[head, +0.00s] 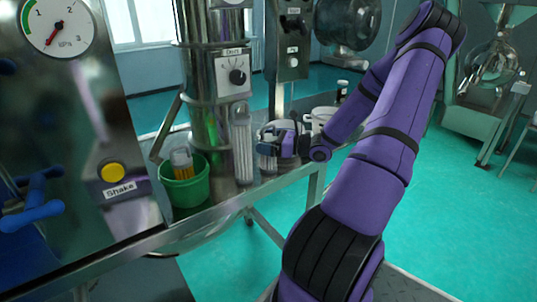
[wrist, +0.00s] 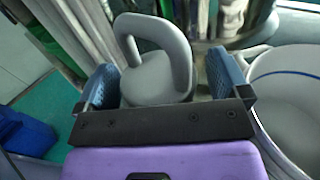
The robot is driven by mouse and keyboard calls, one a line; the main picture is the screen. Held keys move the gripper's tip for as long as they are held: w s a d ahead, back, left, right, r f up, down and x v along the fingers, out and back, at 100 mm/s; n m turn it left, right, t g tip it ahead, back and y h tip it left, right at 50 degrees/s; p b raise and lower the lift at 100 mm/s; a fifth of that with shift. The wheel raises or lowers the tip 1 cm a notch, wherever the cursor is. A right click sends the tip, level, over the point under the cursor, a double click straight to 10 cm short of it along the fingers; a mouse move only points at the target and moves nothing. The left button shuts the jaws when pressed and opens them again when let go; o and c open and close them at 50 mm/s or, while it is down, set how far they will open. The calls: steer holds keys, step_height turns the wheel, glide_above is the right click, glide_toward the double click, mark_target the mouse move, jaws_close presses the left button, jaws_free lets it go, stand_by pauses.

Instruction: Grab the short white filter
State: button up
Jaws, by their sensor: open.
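The short white filter (head: 267,163) stands on the metal table, mostly hidden behind my gripper (head: 280,138). In the wrist view, a pale grey round top with a loop handle (wrist: 158,75), which looks like the filter's top, sits between the two blue finger pads of my gripper (wrist: 162,82). The jaws are open, one pad on each side of it, with a gap visible at the right pad. Contact at the left pad is hard to tell. A taller white ribbed filter (head: 242,150) stands upright just left of my gripper.
A green bucket (head: 184,188) holding an orange-and-clear item (head: 182,162) stands at the left on the table (head: 215,202). A steel column (head: 209,110) rises behind.

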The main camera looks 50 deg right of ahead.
steer(key=c, duration=1.1)
steer(key=shift+o, duration=0.2)
steer(key=shift+r, duration=0.1)
